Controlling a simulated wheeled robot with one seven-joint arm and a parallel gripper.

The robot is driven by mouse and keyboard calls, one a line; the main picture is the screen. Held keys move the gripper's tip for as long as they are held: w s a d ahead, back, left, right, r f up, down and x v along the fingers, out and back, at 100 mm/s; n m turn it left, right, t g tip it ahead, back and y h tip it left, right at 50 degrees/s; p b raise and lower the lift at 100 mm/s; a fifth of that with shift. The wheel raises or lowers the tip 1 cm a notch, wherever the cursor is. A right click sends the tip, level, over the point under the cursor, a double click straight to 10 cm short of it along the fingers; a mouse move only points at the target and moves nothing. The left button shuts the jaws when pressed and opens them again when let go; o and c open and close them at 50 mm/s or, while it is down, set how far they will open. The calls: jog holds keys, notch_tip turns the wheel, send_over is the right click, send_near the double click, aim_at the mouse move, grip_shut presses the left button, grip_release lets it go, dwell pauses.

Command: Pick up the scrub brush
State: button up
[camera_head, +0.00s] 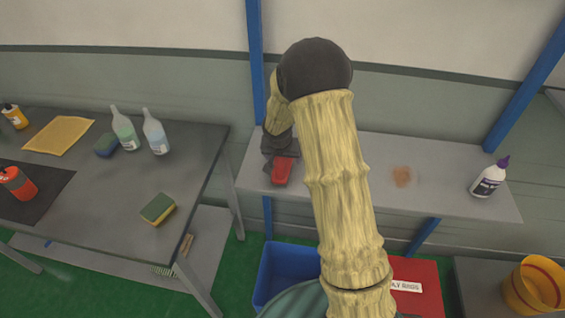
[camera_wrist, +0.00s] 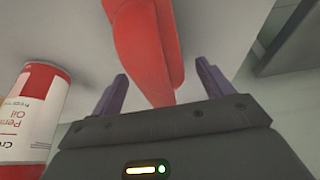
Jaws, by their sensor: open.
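A red object (camera_head: 283,171), likely the scrub brush, lies on the grey wall shelf (camera_head: 440,200) near its left end. Its bristles are not visible. In the wrist view its smooth red handle (camera_wrist: 150,45) runs down between the two fingers. My gripper (camera_wrist: 162,78) is open, with one finger on each side of the handle and gaps between them. In the head view my gripper (camera_head: 278,150) is just behind and above the red object, partly hidden by my arm.
A red and white oil can (camera_wrist: 35,110) stands close on the left in the wrist view. A white bottle with a purple cap (camera_head: 488,178) stands at the shelf's right end. A blue bin (camera_head: 285,270) and a red bin (camera_head: 420,275) sit below. A table (camera_head: 110,200) with bottles and sponges is left.

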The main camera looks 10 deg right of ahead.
jog(key=c, duration=1.1)
jog(key=shift+r, duration=0.15)
notch_tip(320, 180, up, 10)
jog(key=shift+f+b, duration=0.1)
jog(key=shift+b, duration=0.35)
